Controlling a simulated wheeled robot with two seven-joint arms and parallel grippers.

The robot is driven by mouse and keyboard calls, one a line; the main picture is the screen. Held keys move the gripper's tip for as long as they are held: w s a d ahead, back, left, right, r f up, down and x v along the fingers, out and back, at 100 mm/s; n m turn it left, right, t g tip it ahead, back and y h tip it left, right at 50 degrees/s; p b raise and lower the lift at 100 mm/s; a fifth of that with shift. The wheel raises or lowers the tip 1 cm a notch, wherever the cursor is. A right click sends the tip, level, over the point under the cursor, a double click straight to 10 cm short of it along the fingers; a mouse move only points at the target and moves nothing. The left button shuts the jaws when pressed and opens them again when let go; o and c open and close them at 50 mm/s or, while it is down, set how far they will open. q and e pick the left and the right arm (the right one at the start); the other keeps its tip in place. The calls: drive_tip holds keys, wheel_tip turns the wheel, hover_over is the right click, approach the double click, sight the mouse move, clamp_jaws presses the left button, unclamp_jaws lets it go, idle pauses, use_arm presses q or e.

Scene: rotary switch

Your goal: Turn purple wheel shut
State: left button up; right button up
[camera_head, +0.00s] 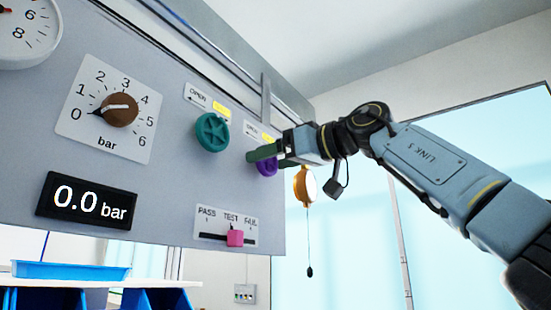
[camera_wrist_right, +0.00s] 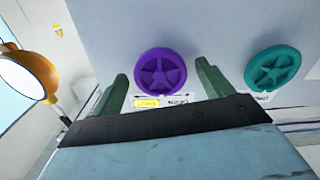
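The purple wheel (camera_head: 267,169) is on the grey panel, partly hidden behind the green fingers of my right gripper (camera_head: 264,156). In the right wrist view the purple wheel (camera_wrist_right: 160,72) shows its star-shaped spokes and appears between the two spread fingertips. The right gripper is open with nothing held. I cannot tell whether a finger touches the wheel's rim. A label with a yellow mark and an arrow (camera_wrist_right: 147,104) lies by the wheel. My left gripper is not in view.
A teal wheel (camera_head: 212,132) is beside the purple one. The panel also bears a brown dial (camera_head: 120,110), a 0.0 bar display (camera_head: 88,201) and a pink slider (camera_head: 235,238) near TEST. An orange-rimmed round thing (camera_head: 305,186) stands just right of the panel.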

drive_tip(key=shift+s+d+b, duration=0.3)
drive_tip(key=shift+d+b, duration=0.15)
use_arm(q)
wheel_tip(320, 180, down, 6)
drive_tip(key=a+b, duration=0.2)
drive_tip(key=b, duration=0.3)
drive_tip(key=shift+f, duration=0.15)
use_arm(e)
drive_tip(key=v, duration=1.2)
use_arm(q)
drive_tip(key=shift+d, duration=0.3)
use_arm(e)
drive_tip(key=shift+d, duration=0.1)
